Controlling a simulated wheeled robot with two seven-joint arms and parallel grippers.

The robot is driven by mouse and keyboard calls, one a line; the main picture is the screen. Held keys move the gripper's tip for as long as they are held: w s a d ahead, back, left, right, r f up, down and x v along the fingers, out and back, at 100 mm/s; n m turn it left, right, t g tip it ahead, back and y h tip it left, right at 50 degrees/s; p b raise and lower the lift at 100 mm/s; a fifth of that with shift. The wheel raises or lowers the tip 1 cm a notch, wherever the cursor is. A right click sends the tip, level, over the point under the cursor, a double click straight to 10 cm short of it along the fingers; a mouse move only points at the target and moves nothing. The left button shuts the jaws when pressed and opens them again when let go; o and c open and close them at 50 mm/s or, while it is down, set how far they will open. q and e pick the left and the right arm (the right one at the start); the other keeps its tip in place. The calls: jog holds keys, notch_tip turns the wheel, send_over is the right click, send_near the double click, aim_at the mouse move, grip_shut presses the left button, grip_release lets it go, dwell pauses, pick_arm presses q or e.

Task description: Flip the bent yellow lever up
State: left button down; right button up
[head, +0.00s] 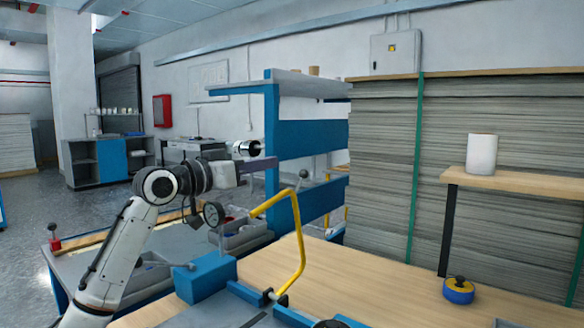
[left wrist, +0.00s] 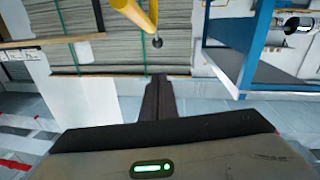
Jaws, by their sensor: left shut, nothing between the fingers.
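The bent yellow lever (head: 301,235) rises from a blue base on the bench, bends near its top and runs down to the left. A grey ball knob (head: 303,174) on a thin rod sits by its upper bend. In the left wrist view the yellow lever (left wrist: 133,12) enters at the top, with the dark ball (left wrist: 157,43) just beyond my fingertips. My left gripper (head: 272,163) is shut and empty, level with the knob and to its left, above the lever's left end. In the left wrist view its dark fingers (left wrist: 157,85) are together. No contact with the lever shows.
A blue block (head: 205,279) and grey bins (head: 246,237) stand below my left arm. A blue shelf frame (head: 285,165) and tall strapped sheet stacks (head: 385,170) stand behind. A blue and yellow roll (head: 458,290) lies on the mostly clear wooden bench top (head: 370,285).

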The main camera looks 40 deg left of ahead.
pick_arm(q)
jog(key=shift+w+d+f+p, duration=0.15)
jog(key=shift+w+f, duration=0.3)
jog(key=shift+w, duration=0.85)
jog(key=shift+w+a+f+p, duration=0.1)
jog(key=shift+w+f+p, duration=0.25)
jog(key=shift+w, duration=0.95)
jog(key=shift+w+d+f+p, duration=0.15)
jog(key=shift+w+f, duration=0.35)
jog(key=shift+w, duration=0.8)
pick_arm(e)
jog(key=shift+w+r, duration=0.55)
jog(key=shift+r, duration=0.25)
